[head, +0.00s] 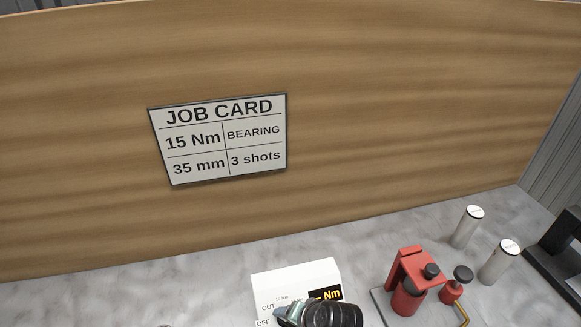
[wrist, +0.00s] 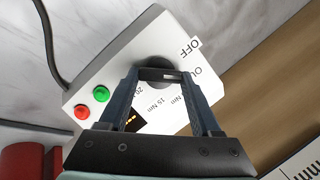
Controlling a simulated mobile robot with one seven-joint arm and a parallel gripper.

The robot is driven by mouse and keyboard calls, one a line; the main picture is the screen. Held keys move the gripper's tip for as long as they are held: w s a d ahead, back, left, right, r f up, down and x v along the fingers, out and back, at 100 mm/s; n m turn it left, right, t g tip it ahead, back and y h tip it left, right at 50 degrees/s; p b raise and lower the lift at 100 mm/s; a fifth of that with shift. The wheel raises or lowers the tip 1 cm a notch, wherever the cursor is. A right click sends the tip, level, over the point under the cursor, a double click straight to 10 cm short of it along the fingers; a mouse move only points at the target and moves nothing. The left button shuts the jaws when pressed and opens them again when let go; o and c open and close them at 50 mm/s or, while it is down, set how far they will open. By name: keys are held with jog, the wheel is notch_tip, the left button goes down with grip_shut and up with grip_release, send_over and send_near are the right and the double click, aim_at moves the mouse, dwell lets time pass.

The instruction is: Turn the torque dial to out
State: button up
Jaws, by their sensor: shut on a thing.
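The torque dial (wrist: 155,64) is a round black knob on the white control box (wrist: 120,57). My gripper (wrist: 164,76) is shut on the dial, with one finger on each side of its raised middle. A pale mark shows between the fingertips, but I cannot tell surely which label it faces. The labels OFF, part of OUT, 15 Nm and part of 20 show around the dial. In the head view the white box (head: 297,274) is at the bottom edge, and my gripper (head: 285,313) covers the dial there. The digits of the display (head: 326,294) are mostly hidden.
A green button (wrist: 101,93) and a red button (wrist: 82,111) sit on the box beside the dial. A red tool fixture (head: 412,281) and two pale cylinders (head: 467,228) stand to the right. The job card (head: 222,140) reads 15 Nm, BEARING, 35 mm, 3 shots.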

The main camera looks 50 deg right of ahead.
jog(key=o, duration=1.4)
jog(key=shift+r, duration=0.1)
jog(key=b+v, duration=0.1)
jog(key=v, duration=1.1)
jog(key=shift+s+r+b, duration=0.2)
jog(key=shift+r+b, duration=0.15)
jog(key=shift+b, duration=0.05)
